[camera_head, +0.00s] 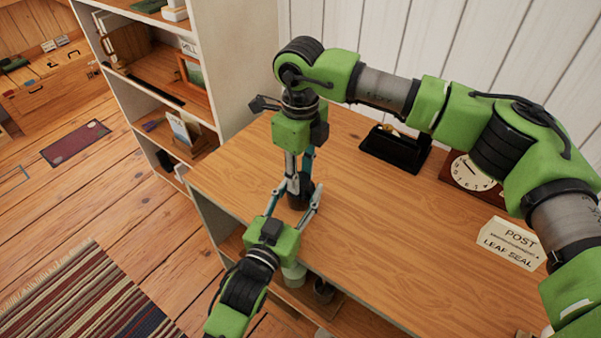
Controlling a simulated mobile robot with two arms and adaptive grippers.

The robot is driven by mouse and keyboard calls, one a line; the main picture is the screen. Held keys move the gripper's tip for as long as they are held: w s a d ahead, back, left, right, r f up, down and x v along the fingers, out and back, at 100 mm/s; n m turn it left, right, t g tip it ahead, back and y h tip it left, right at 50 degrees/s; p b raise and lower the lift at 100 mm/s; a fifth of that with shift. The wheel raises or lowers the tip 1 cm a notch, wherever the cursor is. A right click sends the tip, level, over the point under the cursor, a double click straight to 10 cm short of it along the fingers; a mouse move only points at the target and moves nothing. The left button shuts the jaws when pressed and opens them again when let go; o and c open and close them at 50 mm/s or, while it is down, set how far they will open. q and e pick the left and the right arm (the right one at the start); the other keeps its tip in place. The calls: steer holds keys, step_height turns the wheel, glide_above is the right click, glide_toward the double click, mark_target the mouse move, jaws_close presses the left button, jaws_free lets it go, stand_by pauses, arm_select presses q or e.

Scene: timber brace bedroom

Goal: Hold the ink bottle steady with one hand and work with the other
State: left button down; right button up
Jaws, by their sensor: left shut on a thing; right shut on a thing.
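The dark ink bottle (299,201) stands near the left end of the wooden desk top, mostly hidden by both grippers. My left gripper (297,191) reaches up from the desk's front edge, its fingers on either side of the bottle, shut on it. My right gripper (296,178) points down from above, its fingers shut at the top of the bottle. The bottle's top and any cap are hidden between the fingers, so I cannot tell exactly which part the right fingers grip.
Items show on a lower shelf. The desk's front middle is clear.

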steer(key=m, duration=0.3)
steer(key=shift+m, duration=0.4)
steer(key=o, duration=1.3)
step_height(320, 180, up, 12)
arm_select(q)
steer(key=c, duration=1.1)
jaws_free()
steer(key=shift+o, duration=0.2)
steer(key=shift+s, duration=0.1)
steer(key=v, duration=1.2)
